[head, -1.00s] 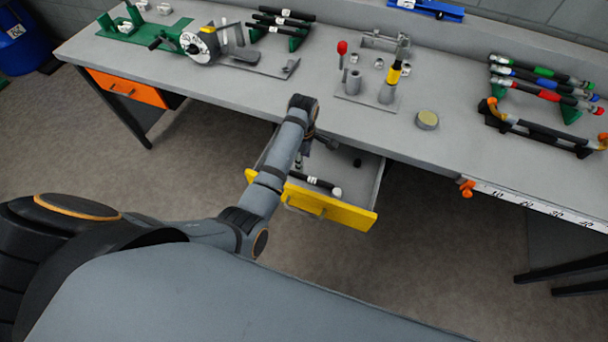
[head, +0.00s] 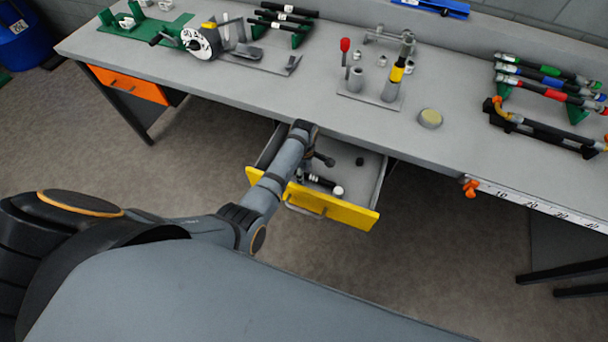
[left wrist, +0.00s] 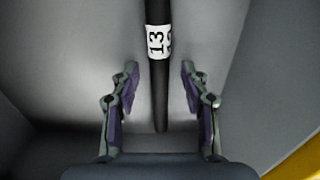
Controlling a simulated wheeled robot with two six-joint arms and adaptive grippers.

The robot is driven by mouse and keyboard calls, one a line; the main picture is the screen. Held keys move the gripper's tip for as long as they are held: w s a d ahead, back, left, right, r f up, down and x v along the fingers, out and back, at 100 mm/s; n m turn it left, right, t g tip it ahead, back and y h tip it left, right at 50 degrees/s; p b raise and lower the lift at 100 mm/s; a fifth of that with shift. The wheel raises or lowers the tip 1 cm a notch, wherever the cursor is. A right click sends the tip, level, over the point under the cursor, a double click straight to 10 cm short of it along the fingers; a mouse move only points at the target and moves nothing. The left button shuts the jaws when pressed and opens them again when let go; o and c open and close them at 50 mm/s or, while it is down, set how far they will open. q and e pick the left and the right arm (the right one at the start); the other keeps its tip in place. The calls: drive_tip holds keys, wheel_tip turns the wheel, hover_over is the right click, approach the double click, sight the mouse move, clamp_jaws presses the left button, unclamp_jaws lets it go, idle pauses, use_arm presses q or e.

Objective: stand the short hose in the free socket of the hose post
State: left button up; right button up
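The short hose, a black tube with a white label reading 13, lies in the open drawer; it shows in the left wrist view (left wrist: 160,85) and partly in the head view (head: 326,185). My left gripper (left wrist: 159,78) is open, with one finger on each side of the hose and gaps between. In the head view my left arm reaches down into the drawer and hides part of the hose. On the bench, a grey plate carries an empty-looking grey socket (head: 355,82) and a post with a yellow band (head: 397,73); I cannot tell for certain which is the hose post. My right gripper is out of view.
The open drawer (head: 358,216) has a yellow front and grey walls close around the gripper. A small dark cap (head: 359,161) lies in it. The bench holds a round tin (head: 430,118), a red-knobbed lever (head: 345,46) and racks of other hoses (head: 545,85).

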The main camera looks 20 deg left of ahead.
use_arm(q)
clamp_jaws()
wheel_tip(320, 180, up, 10)
drive_tip(key=p, duration=0.1)
idle(0.5)
